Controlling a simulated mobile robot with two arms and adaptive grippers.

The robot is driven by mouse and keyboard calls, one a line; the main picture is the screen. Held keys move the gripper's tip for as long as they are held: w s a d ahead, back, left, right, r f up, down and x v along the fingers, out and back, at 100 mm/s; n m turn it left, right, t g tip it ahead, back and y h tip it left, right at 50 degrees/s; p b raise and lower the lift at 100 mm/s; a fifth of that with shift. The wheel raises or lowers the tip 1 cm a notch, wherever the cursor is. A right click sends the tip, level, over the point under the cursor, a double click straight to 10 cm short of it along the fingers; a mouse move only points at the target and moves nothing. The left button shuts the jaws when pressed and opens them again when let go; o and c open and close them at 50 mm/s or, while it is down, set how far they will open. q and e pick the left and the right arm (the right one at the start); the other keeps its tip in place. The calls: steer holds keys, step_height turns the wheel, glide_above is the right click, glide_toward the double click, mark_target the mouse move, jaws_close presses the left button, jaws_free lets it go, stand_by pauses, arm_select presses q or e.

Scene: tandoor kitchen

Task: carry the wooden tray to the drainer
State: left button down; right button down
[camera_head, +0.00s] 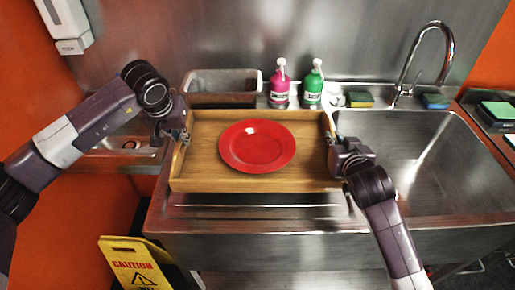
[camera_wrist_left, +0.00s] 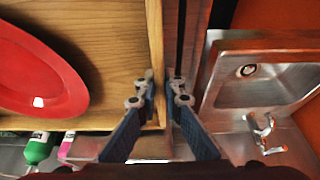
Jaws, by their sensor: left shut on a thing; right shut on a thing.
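The wooden tray (camera_head: 258,185) is level, with a red plate (camera_head: 257,146) flat on its floor. It is over the steel drainer (camera_head: 262,212) left of the sink basin; I cannot tell whether it touches. My left gripper (camera_head: 184,136) is shut on the tray's left side wall. In the left wrist view, the left gripper's fingers (camera_wrist_left: 162,88) straddle the thin wall of the tray (camera_wrist_left: 112,42), with the red plate (camera_wrist_left: 38,75) inside. My right gripper (camera_head: 331,138) is shut on the tray's right side wall, partly hiding it.
Behind the tray stand a grey bin (camera_head: 222,85), a pink bottle (camera_head: 280,88) and a green bottle (camera_head: 313,88). The sink basin (camera_head: 415,150) with its tall faucet (camera_head: 440,50) is at right. A yellow caution sign (camera_head: 135,262) stands at lower left.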

mark_target(183, 148)
arm_select(q)
steer(key=shift+a+f, duration=0.1)
